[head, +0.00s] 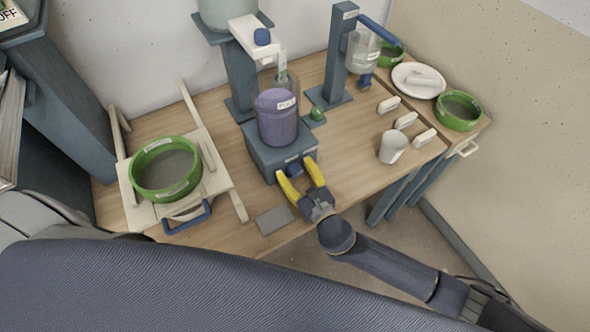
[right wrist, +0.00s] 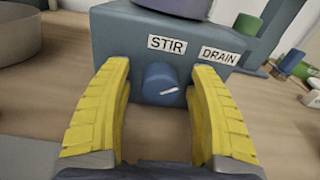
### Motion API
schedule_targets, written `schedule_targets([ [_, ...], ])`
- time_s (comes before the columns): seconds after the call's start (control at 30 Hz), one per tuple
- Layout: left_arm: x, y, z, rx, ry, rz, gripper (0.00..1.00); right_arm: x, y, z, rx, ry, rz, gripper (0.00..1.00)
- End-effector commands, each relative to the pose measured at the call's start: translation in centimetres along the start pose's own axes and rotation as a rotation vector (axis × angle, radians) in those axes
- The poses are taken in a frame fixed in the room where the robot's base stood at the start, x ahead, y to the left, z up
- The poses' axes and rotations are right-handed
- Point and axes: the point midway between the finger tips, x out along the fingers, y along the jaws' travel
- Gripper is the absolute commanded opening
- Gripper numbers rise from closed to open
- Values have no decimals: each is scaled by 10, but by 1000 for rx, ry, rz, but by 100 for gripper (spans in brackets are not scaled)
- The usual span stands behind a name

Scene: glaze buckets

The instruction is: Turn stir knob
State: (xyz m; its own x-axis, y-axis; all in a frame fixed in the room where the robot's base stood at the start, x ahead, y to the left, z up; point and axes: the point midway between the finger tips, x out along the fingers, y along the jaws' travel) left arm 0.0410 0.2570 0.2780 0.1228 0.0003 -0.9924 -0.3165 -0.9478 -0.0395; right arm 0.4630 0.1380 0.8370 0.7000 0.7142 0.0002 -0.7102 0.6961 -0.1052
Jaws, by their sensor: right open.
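The blue stir knob (right wrist: 162,85) sits on the front of a blue-grey base box (head: 262,158), under a white "STIR" label (right wrist: 167,44). A white mark on the knob points to the right in the right wrist view. My right gripper (head: 302,180) is open, with one yellow finger on each side of the knob (head: 294,170). In the right wrist view the fingers (right wrist: 160,88) show gaps to the knob on both sides. A purple bucket (head: 279,120) stands on top of the box. My left gripper is not in view.
A "DRAIN" label (right wrist: 219,56) is right of the stir label. A green-rimmed sieve (head: 143,184) sits on a pale rack at left. A white cup (head: 393,147) and another green-rimmed sieve (head: 440,117) stand at right. A grey plate (head: 274,220) lies near the front edge.

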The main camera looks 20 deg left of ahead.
Motion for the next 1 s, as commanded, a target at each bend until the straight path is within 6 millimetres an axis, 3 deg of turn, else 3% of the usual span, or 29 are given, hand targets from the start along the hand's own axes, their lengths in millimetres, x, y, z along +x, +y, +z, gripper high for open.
schedule_targets([
  [0.07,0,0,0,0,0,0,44,0,0,0,0,0,0,58],
  [0.57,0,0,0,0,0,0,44,0,0,0,0,0,0,0],
  [1.0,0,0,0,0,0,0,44,0,0,2,70,-1,-1,0],
])
